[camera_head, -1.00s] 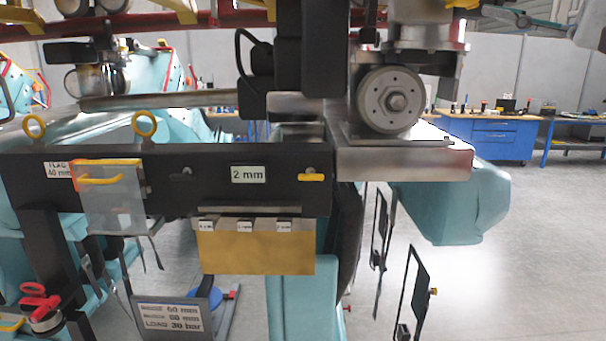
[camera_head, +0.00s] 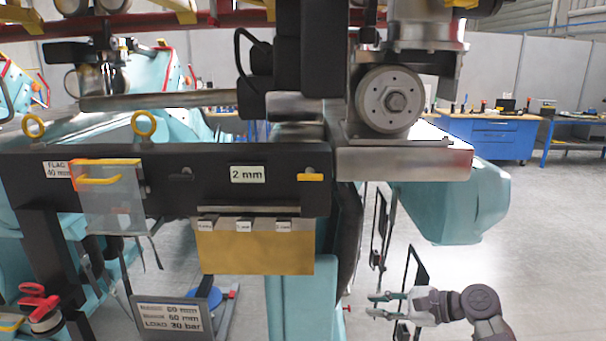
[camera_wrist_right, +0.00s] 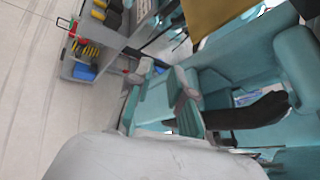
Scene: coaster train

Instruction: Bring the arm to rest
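My right gripper (camera_head: 372,306) is at the lower right of the head view, its grey arm coming in from the bottom right. Its two slim greenish fingers point left and stand apart, with nothing visible between them. It is in front of the floor, right of the teal column and near a thin dark panel (camera_head: 415,268). I cannot tell if it touches the panel. The right wrist view shows a large pale grey rounded part across the bottom. My left gripper is not in view.
A black beam (camera_head: 285,190) with a "2 mm" label crosses the left and middle, with a brass block (camera_head: 255,252) below. A metal wheel assembly (camera_head: 390,100) stands above. A blue workbench (camera_head: 492,140) is far back. Floor at right is open.

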